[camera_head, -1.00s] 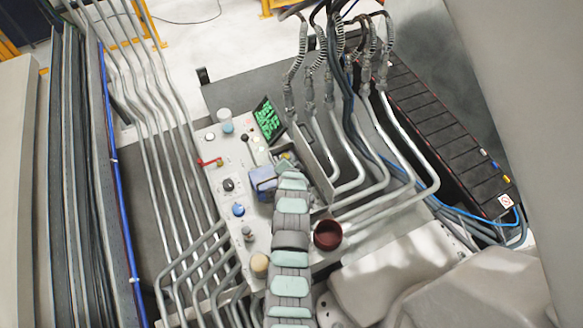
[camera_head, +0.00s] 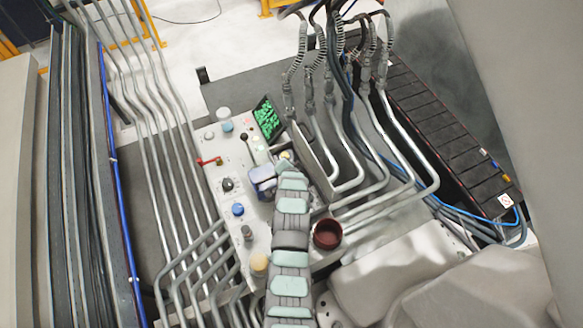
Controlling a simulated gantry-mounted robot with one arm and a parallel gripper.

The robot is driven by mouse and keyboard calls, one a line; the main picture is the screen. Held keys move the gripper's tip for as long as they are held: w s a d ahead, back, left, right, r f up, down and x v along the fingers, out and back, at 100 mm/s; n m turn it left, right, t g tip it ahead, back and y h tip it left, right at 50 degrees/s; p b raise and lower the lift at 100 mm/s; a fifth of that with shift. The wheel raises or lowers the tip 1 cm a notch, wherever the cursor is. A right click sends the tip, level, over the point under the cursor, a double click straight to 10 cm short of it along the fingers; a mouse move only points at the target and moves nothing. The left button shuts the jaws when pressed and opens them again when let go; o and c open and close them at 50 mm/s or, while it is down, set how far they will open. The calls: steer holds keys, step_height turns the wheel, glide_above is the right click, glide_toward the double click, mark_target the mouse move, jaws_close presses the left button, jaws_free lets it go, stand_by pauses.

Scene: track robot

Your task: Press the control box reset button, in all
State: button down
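The control box (camera_head: 222,160) is a pale panel in the middle of the head view, with a green-lit screen (camera_head: 268,118), several knobs and buttons, and a red lever (camera_head: 209,161). A blue button (camera_head: 238,209) sits on its lower left part and another blue button (camera_head: 227,127) near its top. I cannot tell which is the reset button. My segmented grey and pale-green arm (camera_head: 290,240) reaches up over the panel's right side. A blue-grey block (camera_head: 263,182) shows beside its far end. The fingers cannot be made out, nor any contact with a button.
Bent metal pipes (camera_head: 165,130) run along the panel's left side, and more pipes with thick hoses (camera_head: 345,110) rise at the right. A dark red round cup (camera_head: 327,234) stands right of my arm. A black ribbed unit (camera_head: 440,130) lies farther right.

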steer(key=f, duration=0.1)
steer(key=s+f, duration=0.1)
steer(key=f, duration=0.1)
steer(key=shift+s+d+g, duration=0.15)
steer(key=shift+s+g, duration=0.15)
steer(key=shift+w+r+p, duration=0.2)
steer(key=shift+w+r, duration=0.15)
steer(key=shift+r, duration=0.4)
steer(key=shift+w+r+p, duration=0.2)
steer(key=shift+w+r, duration=0.1)
steer(key=shift+r, duration=0.4)
steer(key=shift+w+a+r+p, duration=0.1)
steer(key=shift+r+p, duration=0.45)
steer(key=shift+r, duration=0.9)
steer(key=shift+w+a+r+p, duration=0.1)
steer(key=shift+r+p, duration=0.4)
steer(key=shift+r, duration=0.95)
